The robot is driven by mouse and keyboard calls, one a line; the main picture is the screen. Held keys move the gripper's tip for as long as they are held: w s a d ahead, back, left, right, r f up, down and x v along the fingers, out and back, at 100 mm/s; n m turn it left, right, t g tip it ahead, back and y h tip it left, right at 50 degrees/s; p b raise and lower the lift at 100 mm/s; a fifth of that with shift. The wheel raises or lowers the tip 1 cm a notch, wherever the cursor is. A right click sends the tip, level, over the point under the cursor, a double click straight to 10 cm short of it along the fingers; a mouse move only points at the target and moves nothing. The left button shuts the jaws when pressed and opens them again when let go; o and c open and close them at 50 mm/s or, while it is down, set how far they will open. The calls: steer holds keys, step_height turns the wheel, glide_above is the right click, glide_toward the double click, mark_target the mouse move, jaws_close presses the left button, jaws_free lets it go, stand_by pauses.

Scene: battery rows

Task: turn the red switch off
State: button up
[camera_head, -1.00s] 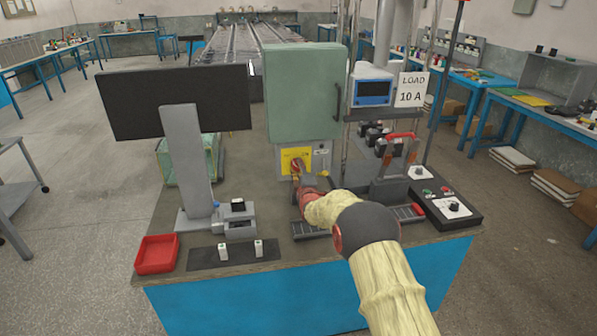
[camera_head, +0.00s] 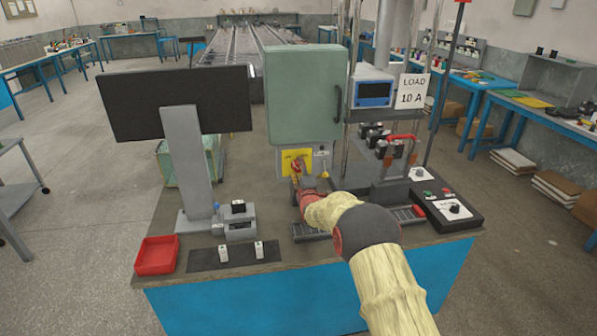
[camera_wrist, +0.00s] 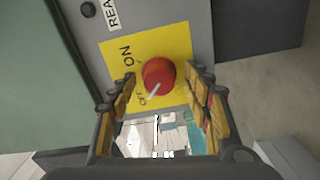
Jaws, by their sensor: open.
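The red switch (camera_wrist: 158,74) is a round knob on a yellow plate (camera_wrist: 176,41) in the wrist view. Its white pointer aims down and left, beside the small OFF marking; the ON marking is higher on the plate. In the head view the yellow plate (camera_head: 286,156) is low on the grey panel under the green cabinet, and the switch is largely hidden there. My gripper (camera_wrist: 166,88) is open and empty, with one finger on each side of the switch and visible gaps between. In the head view my gripper (camera_head: 309,171) is close in front of the panel.
The green cabinet (camera_head: 303,92) stands above the panel. A monitor (camera_head: 174,98) is to the left and a control box with a knob (camera_head: 448,208) to the right. A red tray (camera_head: 156,255) lies at the front left. The bench top between tray and monitor has some free room.

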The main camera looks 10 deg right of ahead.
steer(key=s, duration=1.2)
stand_by(0.4)
